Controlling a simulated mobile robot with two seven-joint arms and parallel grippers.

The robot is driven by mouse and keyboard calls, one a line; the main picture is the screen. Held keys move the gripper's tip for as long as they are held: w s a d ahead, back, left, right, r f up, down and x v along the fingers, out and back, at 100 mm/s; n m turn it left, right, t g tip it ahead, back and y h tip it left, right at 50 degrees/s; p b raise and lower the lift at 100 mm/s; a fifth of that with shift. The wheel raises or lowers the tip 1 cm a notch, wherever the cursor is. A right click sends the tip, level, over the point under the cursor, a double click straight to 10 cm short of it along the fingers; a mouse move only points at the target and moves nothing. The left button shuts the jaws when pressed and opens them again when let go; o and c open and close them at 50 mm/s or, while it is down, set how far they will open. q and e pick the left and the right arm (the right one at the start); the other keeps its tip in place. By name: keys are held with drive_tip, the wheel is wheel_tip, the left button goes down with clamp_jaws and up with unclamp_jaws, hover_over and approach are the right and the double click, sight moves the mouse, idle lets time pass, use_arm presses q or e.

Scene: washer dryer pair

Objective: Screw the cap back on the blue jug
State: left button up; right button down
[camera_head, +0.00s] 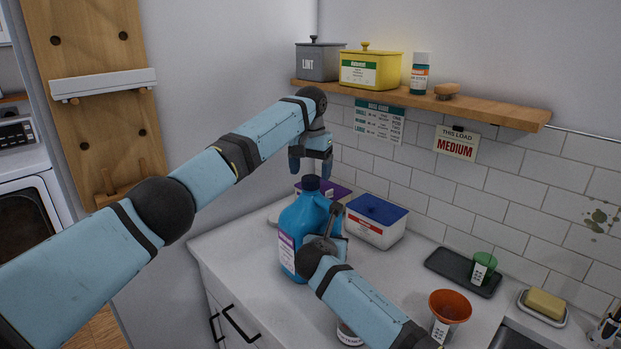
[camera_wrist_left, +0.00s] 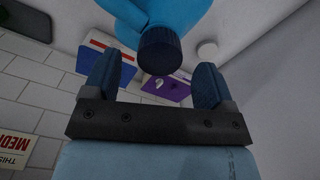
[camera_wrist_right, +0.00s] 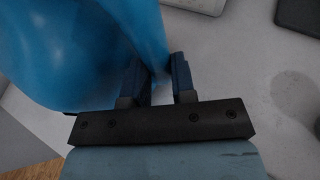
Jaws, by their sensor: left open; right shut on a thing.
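The blue jug (camera_head: 288,235) stands upright on the white counter, a label on its side. A dark cap (camera_head: 311,183) sits on its neck; how tightly it is seated I cannot tell. My left gripper (camera_head: 311,168) is open, pointing down just above the cap. In the left wrist view the cap (camera_wrist_left: 160,52) shows between the spread fingers (camera_wrist_left: 156,76), apart from both. My right gripper (camera_wrist_right: 156,72) is shut on the jug's handle (camera_wrist_right: 148,35); in the head view its wrist partly hides the jug's lower right side.
A blue-lidded white box (camera_head: 376,222) and a purple-lidded box (camera_head: 335,189) stand behind the jug. An orange funnel cup (camera_head: 449,308), a dark tray (camera_head: 462,272) with a green cup (camera_head: 482,266) and a soap dish (camera_head: 543,306) are to the right. A wooden shelf (camera_head: 500,107) hangs above.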

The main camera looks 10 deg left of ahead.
use_arm(q)
wheel_tip(320, 180, up, 9)
drive_tip(key=shift+r, duration=0.15)
use_arm(e)
drive_tip(key=shift+f, duration=0.15)
drive_tip(key=c, duration=0.9)
unclamp_jaws()
drive_tip(key=shift+o, duration=0.2)
drive_tip(key=v, duration=1.3)
drive_tip(key=shift+s+r, duration=0.3)
